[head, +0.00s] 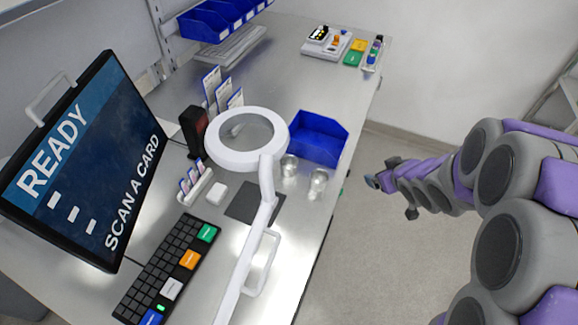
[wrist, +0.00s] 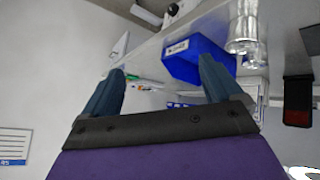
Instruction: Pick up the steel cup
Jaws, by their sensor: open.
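Two small shiny cups stand close together near the table's right edge in the head view, one nearer the blue bin (head: 289,165) and one nearer the edge (head: 317,184). Both look silvery or clear, so I cannot tell surely which is steel. In the wrist view a shiny cup (wrist: 243,22) shows at the upper right, past my right finger. My gripper (head: 376,181) hangs off the table's right side, apart from both cups. In the wrist view its two dark blue fingers (wrist: 162,80) are spread, with nothing held between them.
A blue bin (head: 318,138) stands behind the cups; it also shows in the wrist view (wrist: 190,60). A white ring lamp (head: 220,150) and its arm rise left of the cups. A dark square pad (head: 238,207) lies nearby. The floor (head: 405,240) right of the table looks clear.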

